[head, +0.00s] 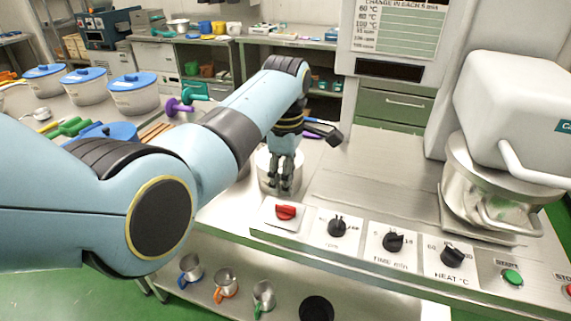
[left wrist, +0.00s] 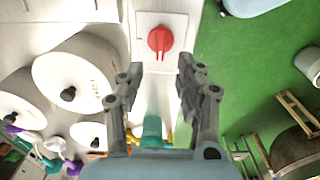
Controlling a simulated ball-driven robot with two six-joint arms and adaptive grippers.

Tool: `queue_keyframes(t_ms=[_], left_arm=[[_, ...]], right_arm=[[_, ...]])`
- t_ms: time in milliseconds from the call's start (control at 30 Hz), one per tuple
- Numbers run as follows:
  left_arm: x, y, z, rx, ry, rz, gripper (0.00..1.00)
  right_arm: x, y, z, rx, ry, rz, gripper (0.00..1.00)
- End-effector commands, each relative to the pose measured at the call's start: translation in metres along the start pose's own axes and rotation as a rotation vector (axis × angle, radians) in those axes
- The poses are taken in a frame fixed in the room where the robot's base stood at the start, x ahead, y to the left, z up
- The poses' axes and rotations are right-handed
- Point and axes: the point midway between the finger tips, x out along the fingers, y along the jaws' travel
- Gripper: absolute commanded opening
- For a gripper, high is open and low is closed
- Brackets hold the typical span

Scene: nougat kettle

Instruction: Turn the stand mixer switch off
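The red switch knob (head: 286,212) sits on a white square plate at the left end of the sloped control panel. It also shows in the left wrist view (left wrist: 160,42), just beyond the fingertips. My left gripper (head: 282,188) points down, above and slightly behind the knob in the head view. In the left wrist view its two fingers (left wrist: 160,70) are apart with nothing between them, and neither appears to touch the knob. The white mixer head (head: 512,112) stands at the right over a steel bowl (head: 485,180). My right gripper is not in view.
Black dials (head: 338,228) and a green start button (head: 512,277) line the panel to the right of the knob. A steel pot (head: 268,168) stands behind my left gripper. Blue-lidded tubs (head: 134,95) stand at the left. Small cups (head: 226,285) sit below the panel.

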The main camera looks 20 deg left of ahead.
Motion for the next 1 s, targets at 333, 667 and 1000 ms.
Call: queue_keyframes(t_ms=[333,667,1000], left_arm=[[-0.038,0.000,0.000,0.000,-0.001,0.000,0.36],[-0.038,0.000,0.000,0.000,-0.001,-0.001,0.36],[0.009,-0.065,-0.041,0.278,0.018,0.054,0.36]], right_arm=[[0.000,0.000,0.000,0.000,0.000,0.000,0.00],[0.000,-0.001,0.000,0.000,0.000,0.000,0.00],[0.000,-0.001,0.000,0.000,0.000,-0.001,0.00]])
